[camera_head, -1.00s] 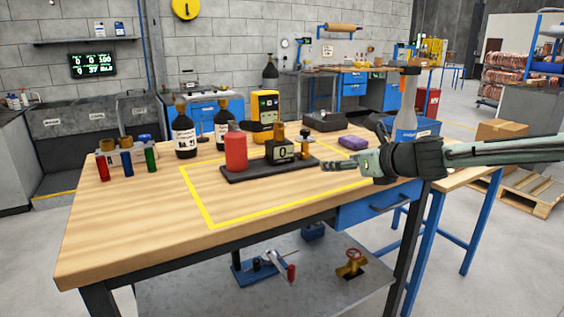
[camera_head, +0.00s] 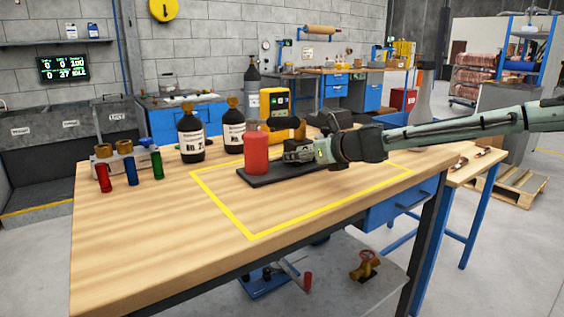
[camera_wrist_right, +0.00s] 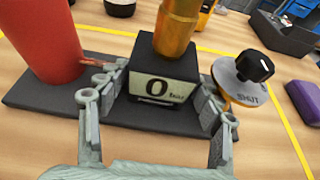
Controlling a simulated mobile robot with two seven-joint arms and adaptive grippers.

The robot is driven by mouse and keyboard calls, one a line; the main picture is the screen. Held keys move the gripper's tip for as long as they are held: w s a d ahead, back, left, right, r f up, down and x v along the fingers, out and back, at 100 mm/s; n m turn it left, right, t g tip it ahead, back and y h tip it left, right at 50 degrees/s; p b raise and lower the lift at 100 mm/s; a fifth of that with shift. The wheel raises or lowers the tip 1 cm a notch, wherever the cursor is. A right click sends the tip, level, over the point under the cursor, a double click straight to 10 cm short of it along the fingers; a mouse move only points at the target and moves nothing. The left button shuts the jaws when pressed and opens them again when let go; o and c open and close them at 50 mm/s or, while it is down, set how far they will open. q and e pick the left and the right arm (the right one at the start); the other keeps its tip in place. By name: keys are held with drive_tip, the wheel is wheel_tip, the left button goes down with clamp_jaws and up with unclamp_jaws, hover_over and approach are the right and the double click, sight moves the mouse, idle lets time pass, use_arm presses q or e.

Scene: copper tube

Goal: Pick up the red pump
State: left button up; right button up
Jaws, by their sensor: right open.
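The red pump (camera_head: 256,152) is an upright red cylinder on a flat black base (camera_head: 272,178), inside the yellow outline on the workbench. In the right wrist view the red cylinder (camera_wrist_right: 42,38) is at the upper left. A black gauge block (camera_wrist_right: 162,84) reading 0 with a brass post stands beside it on the same base. My right gripper (camera_head: 290,153) is open, just right of the red cylinder. In the right wrist view its fingers (camera_wrist_right: 155,95) lie either side of the gauge block; contact cannot be told. In the head view the gripper hides most of the block. My left gripper is not in view.
Two dark bottles (camera_head: 190,135) and a yellow meter (camera_head: 277,104) stand behind the pump. A rack with red, blue and green tubes (camera_head: 129,165) is at left. A round SHUT valve (camera_wrist_right: 240,80) and purple block (camera_wrist_right: 303,102) lie right. The bench's front left is clear.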

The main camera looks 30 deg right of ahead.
clamp_jaws()
drive_tip(key=shift+w+r, duration=0.2)
drive_tip(key=shift+r, duration=0.2)
